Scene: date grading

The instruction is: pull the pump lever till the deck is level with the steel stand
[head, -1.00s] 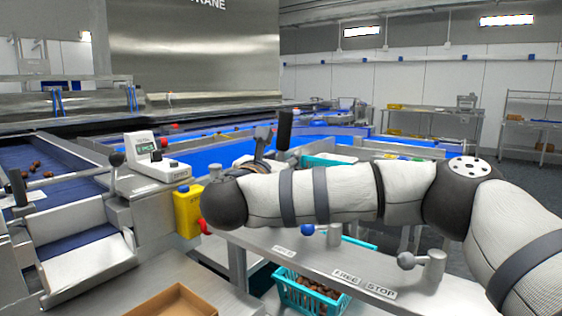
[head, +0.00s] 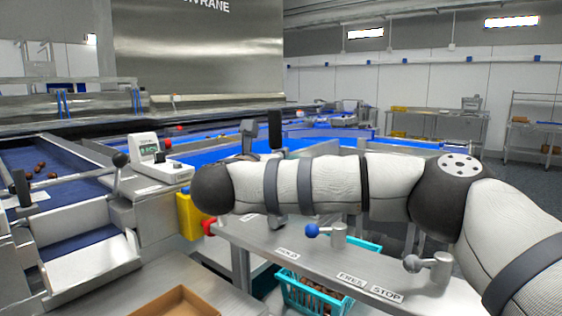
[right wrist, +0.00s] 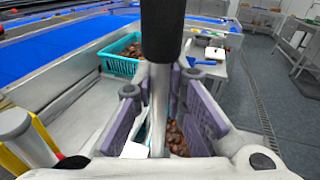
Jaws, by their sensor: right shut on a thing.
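The pump lever shows as a black grip (head: 275,130) above my right forearm in the head view. In the right wrist view the same black grip (right wrist: 162,30) fills the top middle, with a steel rod below it. My right gripper (right wrist: 160,108) has its purple-padded fingers on both sides of that rod and is shut on it. In the head view my arm hides most of this hold. I cannot tell which surfaces are the deck and the steel stand, so their levels cannot be compared. My left gripper is not in view.
Another turquoise crate (right wrist: 122,66) lies beyond the lever. A white scale (head: 150,152) stands at left.

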